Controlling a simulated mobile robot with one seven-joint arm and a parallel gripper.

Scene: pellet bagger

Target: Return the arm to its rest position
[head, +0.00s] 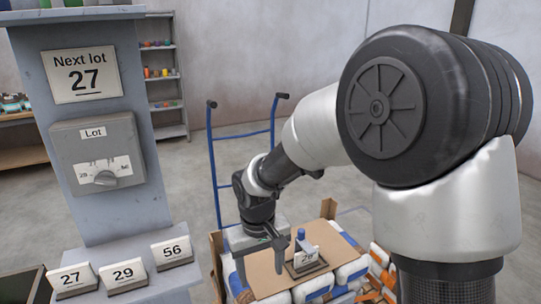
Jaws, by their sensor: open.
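My arm reaches from the right side of the head view out toward the middle. My gripper (279,262) is open, low over a brown cardboard sheet (268,284). A small stamp-like holder (306,262) with a blue knob and a number plate stands on the sheet, just right of the gripper. The gripper appears apart from it, though the small gap is hard to judge. The number on its plate is too small to read surely.
A grey post (100,140) on the left carries a "Next lot 27" sign (84,73) and a lot dial (98,155). Plates 27 (76,279), 29 (129,273) and 56 (172,251) stand on its ledge. White bags (313,289) lie under the sheet. A blue hand truck (212,165) stands behind.

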